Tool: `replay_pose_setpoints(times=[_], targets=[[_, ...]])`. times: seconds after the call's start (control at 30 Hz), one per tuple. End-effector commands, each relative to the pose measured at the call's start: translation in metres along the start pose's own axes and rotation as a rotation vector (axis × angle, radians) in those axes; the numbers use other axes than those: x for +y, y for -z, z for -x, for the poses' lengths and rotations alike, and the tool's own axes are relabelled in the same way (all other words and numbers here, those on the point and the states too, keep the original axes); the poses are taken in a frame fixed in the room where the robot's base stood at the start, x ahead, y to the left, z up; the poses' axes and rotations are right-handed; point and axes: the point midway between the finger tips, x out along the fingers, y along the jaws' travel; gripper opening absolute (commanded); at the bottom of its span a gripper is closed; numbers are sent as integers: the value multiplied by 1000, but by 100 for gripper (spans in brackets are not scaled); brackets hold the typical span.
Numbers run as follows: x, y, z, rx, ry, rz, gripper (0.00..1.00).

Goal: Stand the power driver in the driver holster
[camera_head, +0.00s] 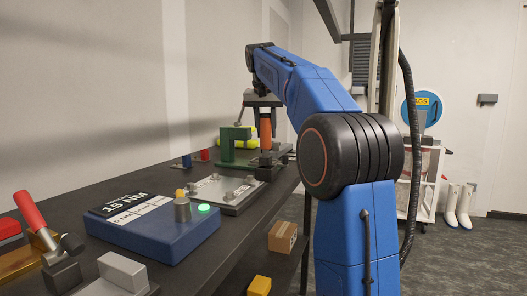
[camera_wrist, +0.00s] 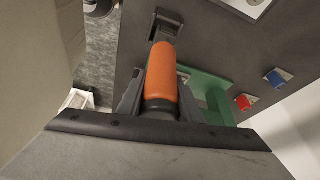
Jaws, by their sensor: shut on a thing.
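The power driver has an orange body and a dark end. In the head view the driver (camera_head: 265,133) is upright at the far end of the bench. My gripper (camera_head: 264,108) points down and is shut on it from above. The wrist view shows the orange driver (camera_wrist: 163,75) between the dark fingers of my gripper (camera_wrist: 158,100). A green bracket-like stand (camera_head: 228,147), which may be the driver holster, stands just left of the driver. It also shows beside the driver in the wrist view (camera_wrist: 216,83). I cannot tell whether the driver's lower end touches anything.
A grey plate with knobs (camera_head: 226,191) and a blue box with a green button (camera_head: 160,235) lie nearer on the bench. Small red (camera_head: 204,155) and blue (camera_head: 187,161) blocks sit left of the green stand. The wall bounds the left.

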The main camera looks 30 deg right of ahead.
Motion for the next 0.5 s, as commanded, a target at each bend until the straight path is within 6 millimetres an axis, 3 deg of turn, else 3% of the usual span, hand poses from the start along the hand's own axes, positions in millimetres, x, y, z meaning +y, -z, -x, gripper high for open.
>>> replay_pose_setpoints(times=[0.5], targets=[[0, -19, -44, 1, 0, 0, 0]])
